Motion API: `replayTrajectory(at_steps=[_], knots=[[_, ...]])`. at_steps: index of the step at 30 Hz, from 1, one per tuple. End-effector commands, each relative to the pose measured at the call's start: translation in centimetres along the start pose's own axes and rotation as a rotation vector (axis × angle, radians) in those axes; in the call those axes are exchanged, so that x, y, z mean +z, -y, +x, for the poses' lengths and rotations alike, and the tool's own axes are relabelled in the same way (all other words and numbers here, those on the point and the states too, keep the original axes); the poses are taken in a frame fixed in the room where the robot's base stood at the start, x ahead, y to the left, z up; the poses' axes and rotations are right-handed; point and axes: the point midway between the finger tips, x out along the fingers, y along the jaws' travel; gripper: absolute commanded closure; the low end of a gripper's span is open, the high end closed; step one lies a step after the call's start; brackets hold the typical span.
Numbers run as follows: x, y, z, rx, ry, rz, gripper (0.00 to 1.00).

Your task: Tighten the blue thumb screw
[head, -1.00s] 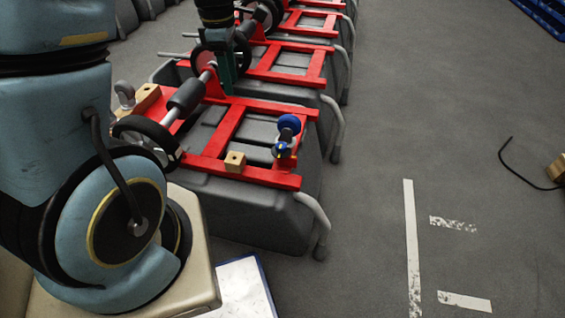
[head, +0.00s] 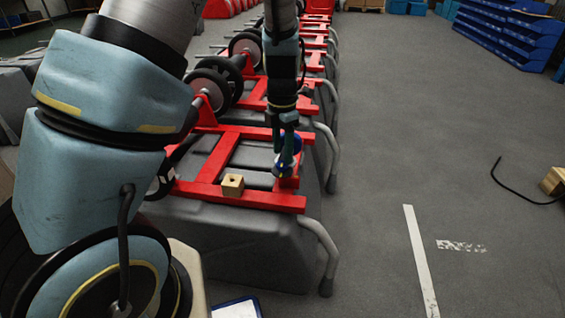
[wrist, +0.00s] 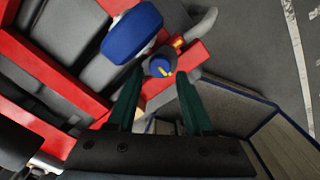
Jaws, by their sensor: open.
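A small blue knob with a yellow mark, apparently the thumb screw (wrist: 158,66), sits in a dark round mount on the red frame. A larger blue rounded part (wrist: 132,32) is just beside it, and shows partly behind my gripper in the head view (head: 297,142). My gripper (wrist: 160,80) is open, with its two green fingers pointing at the small knob, one on each side of it in the picture. I cannot tell whether they touch it. In the head view my gripper (head: 286,152) hangs over the frame's right corner and hides most of the fitting.
The red frame (head: 240,199) lies on a grey tank (head: 240,240). A wooden block (head: 232,185) sits on its front bar. Black wheels (head: 212,90) and more red frames stand behind. A grey bent tube (head: 325,250) rises at the right. The floor further right is mostly clear.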

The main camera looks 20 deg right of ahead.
Motion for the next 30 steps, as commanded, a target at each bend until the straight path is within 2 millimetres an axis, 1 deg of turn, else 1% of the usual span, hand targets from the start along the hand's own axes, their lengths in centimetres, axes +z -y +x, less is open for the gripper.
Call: replayTrajectory(at_steps=[1, 3, 6, 10, 17, 18, 30], knots=[[-0.1, 0.0, 1.1, -0.002, -0.002, -0.001, 0.49], [-0.1, 0.0, 1.9, -0.001, -0.002, -0.001, 0.49], [0.0, 0.0, 2.8, -0.001, -0.001, 0.0, 0.49], [0.0, 0.0, 3.2, 0.0, 0.001, 0.0, 0.49], [0.0, 0.0, 3.3, 0.0, 0.001, 0.0, 0.49], [0.0, 0.0, 3.3, 0.0, 0.001, 0.0, 0.5], [0.0, 0.0, 3.2, 0.0, 0.0, 0.0, 0.95]])
